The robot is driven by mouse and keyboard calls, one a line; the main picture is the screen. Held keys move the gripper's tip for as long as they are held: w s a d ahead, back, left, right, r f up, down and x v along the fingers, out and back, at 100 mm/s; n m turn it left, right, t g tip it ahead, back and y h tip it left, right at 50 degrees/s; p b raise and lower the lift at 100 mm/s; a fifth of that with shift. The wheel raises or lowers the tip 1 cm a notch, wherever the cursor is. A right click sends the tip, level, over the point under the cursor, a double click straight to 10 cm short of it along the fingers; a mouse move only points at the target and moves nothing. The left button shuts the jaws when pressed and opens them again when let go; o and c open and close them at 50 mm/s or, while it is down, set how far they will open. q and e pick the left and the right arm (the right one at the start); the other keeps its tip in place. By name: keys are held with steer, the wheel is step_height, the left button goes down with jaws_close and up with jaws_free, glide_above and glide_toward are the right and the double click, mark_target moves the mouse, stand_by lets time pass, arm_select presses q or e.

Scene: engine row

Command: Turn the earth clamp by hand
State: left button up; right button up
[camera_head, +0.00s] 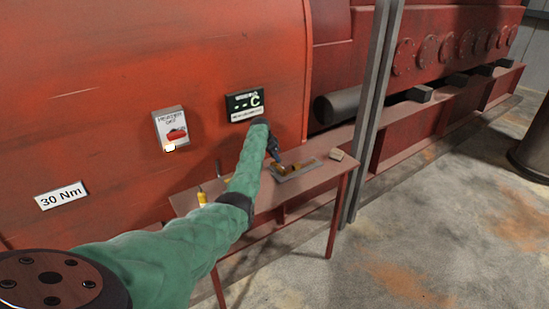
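My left arm, in a green sleeve, reaches across the head view to the red bench. My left gripper (279,160) is dark and small at its end, close above a brass-coloured piece (284,170) in a grey tray. This piece may be the earth clamp; it is too small to be sure. I cannot tell whether the gripper touches it, or whether the fingers are open or shut. The arm hides part of the bench. My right gripper is not in view.
The narrow red bench (318,178) stands against a large red engine casing (150,60). On it are the grey tray (308,164), a beige block (336,155) and yellow-handled tools (202,197). A grey post (372,110) rises just right of the bench.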

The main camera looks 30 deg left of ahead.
arm_select(q)
steer(key=shift+s+r, duration=0.15)
steer(key=shift+r, duration=0.15)
steer(key=b+v, duration=0.2)
steer(key=v, duration=0.5)
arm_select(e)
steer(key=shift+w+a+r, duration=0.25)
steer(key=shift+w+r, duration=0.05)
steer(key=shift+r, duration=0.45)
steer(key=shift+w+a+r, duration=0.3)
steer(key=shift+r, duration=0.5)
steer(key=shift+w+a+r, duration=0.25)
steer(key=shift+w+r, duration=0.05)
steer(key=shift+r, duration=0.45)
